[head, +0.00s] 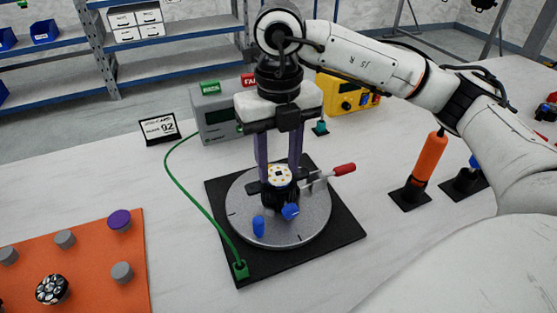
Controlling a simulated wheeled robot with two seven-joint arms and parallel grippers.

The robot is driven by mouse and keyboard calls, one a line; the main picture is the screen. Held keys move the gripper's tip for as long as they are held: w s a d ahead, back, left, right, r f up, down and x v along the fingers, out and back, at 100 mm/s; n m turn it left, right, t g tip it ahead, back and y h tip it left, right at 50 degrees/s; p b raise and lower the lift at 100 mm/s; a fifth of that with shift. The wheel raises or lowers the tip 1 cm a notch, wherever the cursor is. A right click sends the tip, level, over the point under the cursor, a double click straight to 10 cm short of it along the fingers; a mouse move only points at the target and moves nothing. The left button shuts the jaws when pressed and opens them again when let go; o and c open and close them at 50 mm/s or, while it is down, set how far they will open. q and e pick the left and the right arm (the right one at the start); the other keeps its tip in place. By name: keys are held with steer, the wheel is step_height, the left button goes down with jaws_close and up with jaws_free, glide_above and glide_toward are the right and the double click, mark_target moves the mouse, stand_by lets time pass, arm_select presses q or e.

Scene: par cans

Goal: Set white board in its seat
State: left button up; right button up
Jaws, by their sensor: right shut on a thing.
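The white board (279,175) is a small round disc with yellowish dots. It is at the top of a dark round housing (280,197) on the grey turntable (310,232). My right gripper (279,168) points straight down over the housing, its two purple fingers on either side of the board. It is shut on the board. I cannot tell whether the board rests fully in the seat, as the fingers and housing rim hide its edge. My left gripper is not in view.
A red-handled clamp (343,169) and blue knobs (258,226) surround the housing. A green cable (185,187) runs to the black base plate (226,201). An orange mat (90,250) with several round parts lies left. An orange-handled tool (428,158) stands right.

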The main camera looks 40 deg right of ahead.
steer(key=shift+f, duration=0.15)
stand_by(0.6)
steer(key=o, duration=0.7)
steer(key=o, duration=0.6)
